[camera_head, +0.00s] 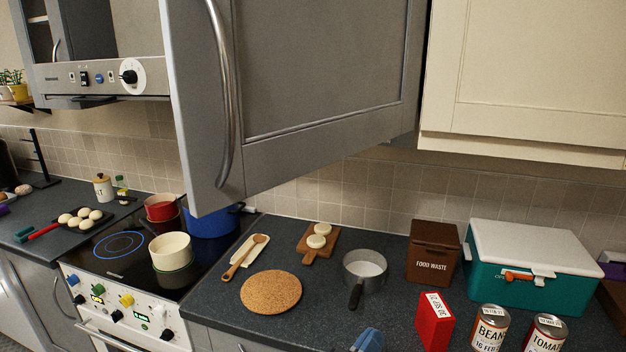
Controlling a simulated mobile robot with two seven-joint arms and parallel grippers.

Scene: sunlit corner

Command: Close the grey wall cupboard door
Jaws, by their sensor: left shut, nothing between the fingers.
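The grey wall cupboard door (320,70) stands open, swung out towards me over the counter. Its free edge is on the left, with a long curved metal handle (224,95) near it. Its right edge is by the cream cupboard. The door hides the inside of its cupboard. The blue tip of my left gripper (368,340) just shows at the bottom edge, low in front of the door and apart from it. It is shut and holds nothing; most of it is out of frame. My right gripper is not in view.
A cream wall cupboard (530,75) is to the right, and a cooker hood (100,77) to the left. Below are a cork mat (271,291), a saucepan (365,268), a brown food waste bin (433,250), a teal box (530,280), tins and hob pots. The space before the door looks clear.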

